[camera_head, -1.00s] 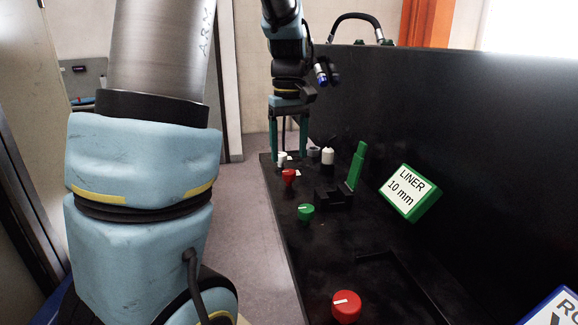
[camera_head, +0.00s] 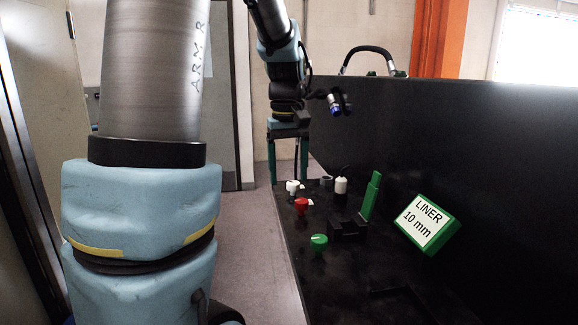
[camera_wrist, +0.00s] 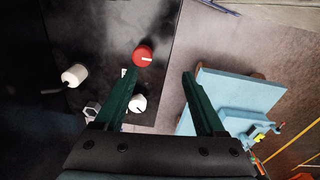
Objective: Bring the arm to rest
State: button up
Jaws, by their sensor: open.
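My gripper (camera_head: 288,178) is open and empty, with two dark green fingers pointing down at the far left edge of the black bench (camera_head: 345,285). A white knob (camera_head: 292,186) stands by the fingers in the head view; in the wrist view the white knob (camera_wrist: 137,103) is beside the left finger. A red knob (camera_head: 301,205) is nearer the camera; the red knob (camera_wrist: 143,55) lies just beyond the left fingertip in the wrist view. I see no contact, though the left finger partly overlaps the white knob's surroundings.
A green knob (camera_head: 319,242), a white bottle-like part (camera_head: 341,186), a green upright bar (camera_head: 371,196) and a green "LINER 10 mm" sign (camera_head: 428,223) are on the bench. A tall black panel (camera_head: 470,140) bounds it on the right. A light blue board (camera_wrist: 235,100) is right of the gripper.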

jog(key=s+a+f+m+t, duration=0.1)
jog(key=s+a+f+m, duration=0.2)
jog(key=s+a+f, duration=0.5)
notch_tip(320, 180, down, 4)
jog(key=s, duration=0.2)
jog(key=shift+s+a+m, duration=0.2)
jog(key=shift+s+m, duration=0.1)
jog(key=shift+m, duration=0.1)
jog(key=shift+f, duration=0.1)
